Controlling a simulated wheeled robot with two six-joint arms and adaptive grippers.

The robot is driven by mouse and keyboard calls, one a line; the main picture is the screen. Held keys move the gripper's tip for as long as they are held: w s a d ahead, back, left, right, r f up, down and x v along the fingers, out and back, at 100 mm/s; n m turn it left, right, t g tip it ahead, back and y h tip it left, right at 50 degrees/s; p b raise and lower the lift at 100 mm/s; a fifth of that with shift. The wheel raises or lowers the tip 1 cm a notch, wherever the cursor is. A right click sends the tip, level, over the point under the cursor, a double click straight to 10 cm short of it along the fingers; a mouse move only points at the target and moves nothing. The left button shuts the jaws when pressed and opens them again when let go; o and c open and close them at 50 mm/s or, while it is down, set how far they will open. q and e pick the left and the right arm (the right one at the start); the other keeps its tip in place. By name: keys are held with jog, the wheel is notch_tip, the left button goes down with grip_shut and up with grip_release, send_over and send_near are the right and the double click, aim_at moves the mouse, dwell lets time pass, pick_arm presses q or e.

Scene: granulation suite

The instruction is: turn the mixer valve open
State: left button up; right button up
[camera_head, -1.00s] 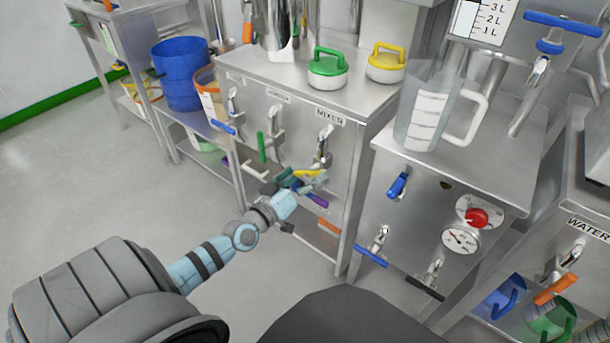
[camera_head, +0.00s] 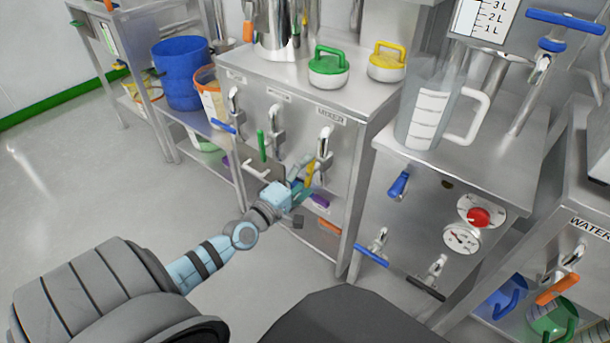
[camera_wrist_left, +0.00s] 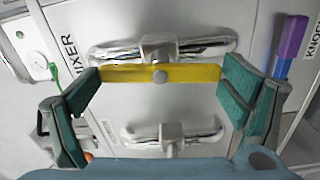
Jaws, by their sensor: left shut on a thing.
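The mixer valve has a yellow lever handle (camera_head: 311,173) under a steel pipe elbow (camera_head: 324,142), below the MIXER label (camera_head: 331,116) on the steel cabinet front. The handle stands steep, nearly upright, in the head view. My left gripper (camera_head: 302,191) is at it, with the lower part of the handle hidden by the fingers. In the left wrist view the yellow handle (camera_wrist_left: 185,73) spans between the green finger pads of my left gripper (camera_wrist_left: 160,86), one pad at each end, with the round pivot in its middle. My right gripper is not in view.
A green-handled valve (camera_head: 261,146) and a blue-handled valve (camera_head: 222,126) are left of the mixer valve. A purple handle (camera_head: 320,201) and an orange one (camera_head: 329,227) sit lower right. A second steel bench with a jug (camera_head: 426,122) stands to the right. Floor at left is clear.

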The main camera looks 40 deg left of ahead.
pick_arm(q)
jog(key=shift+f+n, duration=0.1)
jog(key=shift+n, duration=0.5)
jog(key=o, duration=0.9)
jog(key=shift+c, duration=0.2)
jog(key=shift+s, duration=0.1)
jog(key=s, duration=1.2)
jog(key=shift+d, duration=0.15)
